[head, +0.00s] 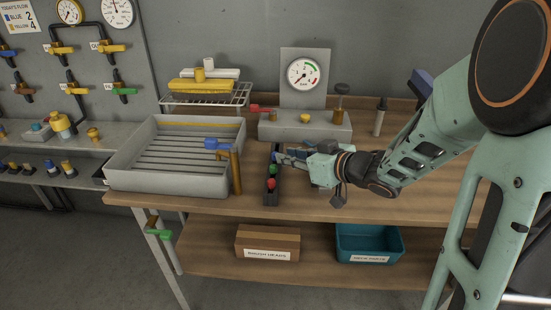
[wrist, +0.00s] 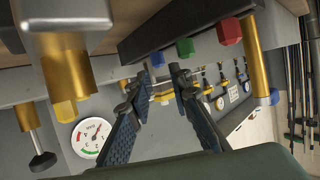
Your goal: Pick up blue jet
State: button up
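The blue jet (wrist: 185,47) sits in a dark rack (wrist: 150,38) in the wrist view, in a row with a green jet (wrist: 208,45) and a red jet (wrist: 229,30). In the head view the rack (head: 271,198) stands on the bench with the red jet (head: 271,184) nearest and the green jet (head: 272,169) behind it; the blue jet is hard to separate from my fingers there. My gripper (head: 283,157) is at the rack's far part.
A grey slatted tray (head: 150,187) and a brass post with a blue handle (head: 236,172) stand left of the rack. A gauge stand (head: 325,128) is behind my gripper. A dark-tipped grey cylinder (head: 380,118) stands at the back right. Bench room is clear in front of my arm.

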aim_at(274, 152)
jog(key=b+x, duration=0.1)
jog(key=x, duration=0.4)
jog(key=c, duration=0.5)
jog(key=shift+o, duration=0.2)
jog(key=shift+r, duration=0.2)
